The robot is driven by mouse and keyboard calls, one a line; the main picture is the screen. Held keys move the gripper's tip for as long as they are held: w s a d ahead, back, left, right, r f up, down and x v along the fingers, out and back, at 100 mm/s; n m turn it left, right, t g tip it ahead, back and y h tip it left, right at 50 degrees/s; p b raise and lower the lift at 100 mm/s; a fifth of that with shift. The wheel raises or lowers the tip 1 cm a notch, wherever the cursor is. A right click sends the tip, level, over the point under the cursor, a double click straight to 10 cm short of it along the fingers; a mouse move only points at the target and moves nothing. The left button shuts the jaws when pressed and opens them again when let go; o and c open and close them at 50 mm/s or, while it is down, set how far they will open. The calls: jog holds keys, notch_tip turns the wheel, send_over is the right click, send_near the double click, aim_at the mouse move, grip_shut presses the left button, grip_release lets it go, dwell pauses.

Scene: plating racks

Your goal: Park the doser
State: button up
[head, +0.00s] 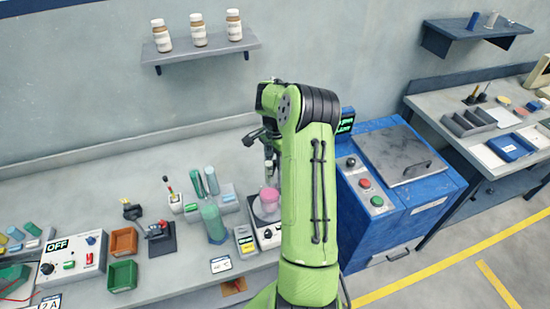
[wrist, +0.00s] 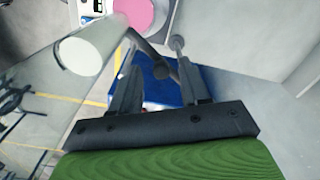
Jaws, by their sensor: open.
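My gripper (head: 268,170) is open above a balance (head: 266,222) with a pink cup (head: 269,198) on it. The gripper also shows in the wrist view (wrist: 155,50), where a dark bar with a rounded end (wrist: 160,72) shows between the fingers; I cannot tell whether it touches them. The pink cup (wrist: 150,12) is at the top of that view. I cannot tell for certain which thing is the doser. A white round end of a pale cylinder (wrist: 80,52) shows left of the fingers.
Left of the balance are a green cylinder (head: 214,222), a rack of tubes (head: 226,203), a yellow-labelled box (head: 245,240) and orange (head: 124,242) and green (head: 122,275) bins. A blue machine (head: 400,220) stands to the right. A shelf with bottles (head: 205,50) is above.

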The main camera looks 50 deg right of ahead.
jog(key=shift+w+f, duration=0.15)
jog(key=shift+f, duration=0.1)
grip_shut()
dwell(0.4)
jog(key=w+m+b, duration=0.3)
jog(key=w+m, duration=0.3)
jog(key=m, duration=0.6)
jog(key=shift+b, duration=0.3)
jog(key=shift+d, duration=0.15)
dwell(0.4)
